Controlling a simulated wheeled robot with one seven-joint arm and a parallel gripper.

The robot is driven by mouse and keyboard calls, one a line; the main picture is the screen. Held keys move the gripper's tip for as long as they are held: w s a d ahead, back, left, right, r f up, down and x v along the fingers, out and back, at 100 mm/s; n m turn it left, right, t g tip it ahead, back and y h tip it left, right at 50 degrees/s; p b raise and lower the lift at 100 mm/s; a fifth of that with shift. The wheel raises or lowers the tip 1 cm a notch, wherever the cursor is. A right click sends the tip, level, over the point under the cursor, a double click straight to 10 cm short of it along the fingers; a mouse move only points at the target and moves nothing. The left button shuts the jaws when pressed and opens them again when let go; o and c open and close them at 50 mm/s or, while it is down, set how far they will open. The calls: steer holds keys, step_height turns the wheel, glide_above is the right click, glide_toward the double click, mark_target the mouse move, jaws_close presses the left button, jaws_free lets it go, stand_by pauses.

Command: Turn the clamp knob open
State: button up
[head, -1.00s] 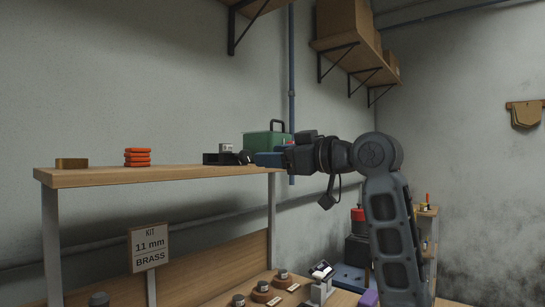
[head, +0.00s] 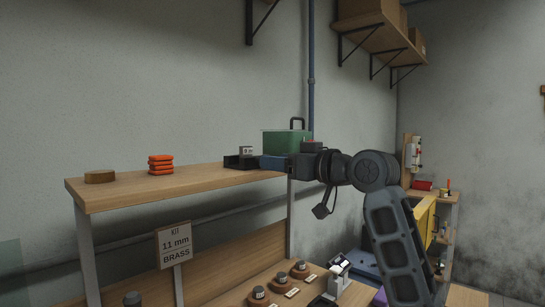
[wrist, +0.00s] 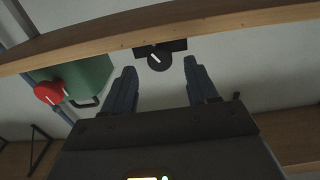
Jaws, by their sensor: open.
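A black clamp (head: 236,162) with a pale grey block (head: 246,150) in it stands on the wooden shelf. In the wrist view, its round black knob (wrist: 160,61) shows a white pointer line set at a slant. My gripper (head: 264,162) is at the height of the shelf top, at the right of the clamp. In the wrist view, my gripper (wrist: 158,72) is open and empty, with the knob framed between the fingertips. I cannot tell whether the fingers reach around it; no contact shows. The head view hides the knob behind my fingers.
A green case (head: 288,142) stands close behind my gripper. A red knob with a white line (wrist: 48,92) is beside it in the wrist view. The shelf (head: 120,197) also holds orange pieces (head: 160,165) and a brass piece (head: 100,177). A lower bench holds several small parts.

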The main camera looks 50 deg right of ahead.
steer(key=shift+w, duration=1.35)
steer(key=shift+c, duration=0.4)
steer(key=c, duration=1)
steer(key=shift+o, duration=0.2)
steer(key=n+b, duration=0.2)
steer(key=n, duration=0.1)
steer(key=shift+a+b, duration=0.1)
steer(key=shift+b, duration=0.3)
steer(key=o, duration=1)
steer(key=shift+o, duration=0.2)
